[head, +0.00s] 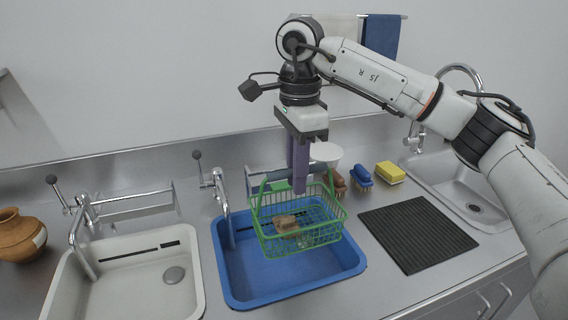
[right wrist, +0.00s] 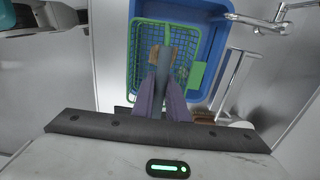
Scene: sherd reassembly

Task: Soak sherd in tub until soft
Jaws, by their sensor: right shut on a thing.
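A brown sherd (head: 287,222) lies in a green wire basket (head: 292,246). The basket is over the blue tub (head: 235,285); whether it touches the tub floor I cannot tell. My right gripper (head: 300,185) is shut on the basket's handle, with its purple fingers pointing down. In the right wrist view the fingers (right wrist: 162,98) close around the grey handle grip (right wrist: 165,68), with the basket and the blue tub (right wrist: 222,50) beyond. The sherd is partly hidden there. My left gripper is not in view.
A white basin (head: 70,285) with a tap stands left of the tub, and a clay jar (head: 20,236) farther left. A black ribbed mat (head: 416,234), brushes (head: 361,176), a yellow sponge (head: 390,173) and a steel sink (head: 455,190) lie to the right.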

